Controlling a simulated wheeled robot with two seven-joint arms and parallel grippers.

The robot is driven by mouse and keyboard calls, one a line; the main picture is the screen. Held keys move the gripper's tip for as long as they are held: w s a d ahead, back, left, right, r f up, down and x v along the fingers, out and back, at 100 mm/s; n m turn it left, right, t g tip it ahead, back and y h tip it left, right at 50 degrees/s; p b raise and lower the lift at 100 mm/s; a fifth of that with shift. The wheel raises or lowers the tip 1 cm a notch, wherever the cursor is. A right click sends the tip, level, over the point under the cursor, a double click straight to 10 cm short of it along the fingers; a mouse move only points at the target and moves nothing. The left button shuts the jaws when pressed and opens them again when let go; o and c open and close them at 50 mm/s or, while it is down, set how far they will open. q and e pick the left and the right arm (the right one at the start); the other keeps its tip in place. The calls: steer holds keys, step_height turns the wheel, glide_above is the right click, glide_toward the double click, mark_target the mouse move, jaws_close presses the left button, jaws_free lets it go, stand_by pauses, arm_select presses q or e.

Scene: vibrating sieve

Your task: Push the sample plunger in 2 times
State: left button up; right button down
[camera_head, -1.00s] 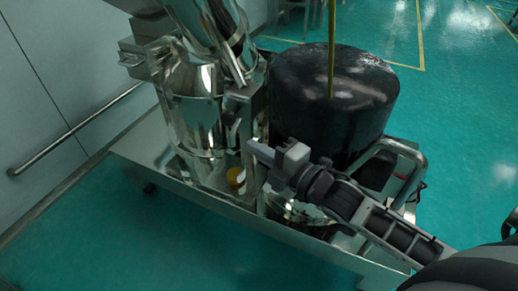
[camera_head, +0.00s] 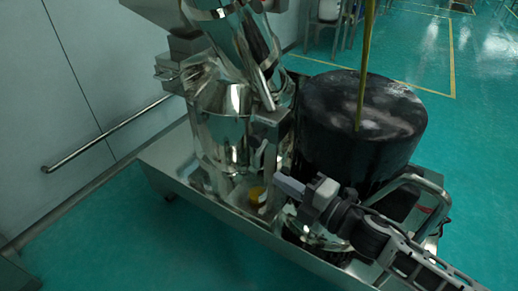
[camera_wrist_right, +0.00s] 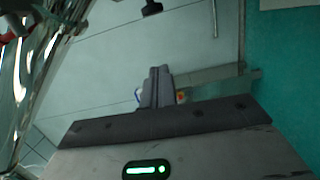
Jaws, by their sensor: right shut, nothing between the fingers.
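A small yellow-orange part (camera_head: 256,193), which may be the sample plunger's knob, sits low on the steel sieve machine (camera_head: 222,125), beside an upright steel column. I cannot make out its shape. My right gripper (camera_head: 282,183) is shut and empty, just right of the yellow part in the head view; whether they touch I cannot tell. In the right wrist view the closed fingers (camera_wrist_right: 157,88) stand together, with a small red-and-yellow spot behind them at their right. My left gripper is not in view.
A large black drum (camera_head: 362,120) stands right of the machine, with a bent steel handle (camera_head: 425,185) near it. All rest on a steel base (camera_head: 215,205). A wall with a rail (camera_head: 105,137) is at left. Green floor is free in front.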

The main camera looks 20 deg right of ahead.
mark_target(261, 142)
steer(key=w+a+p, duration=0.1)
steer(key=w+a, duration=0.1)
steer(key=w, duration=0.9)
steer(key=shift+w+f, duration=0.15)
steer(key=shift+w, duration=0.1)
steer(key=shift+w+d, duration=0.9)
steer(key=shift+d, duration=0.3)
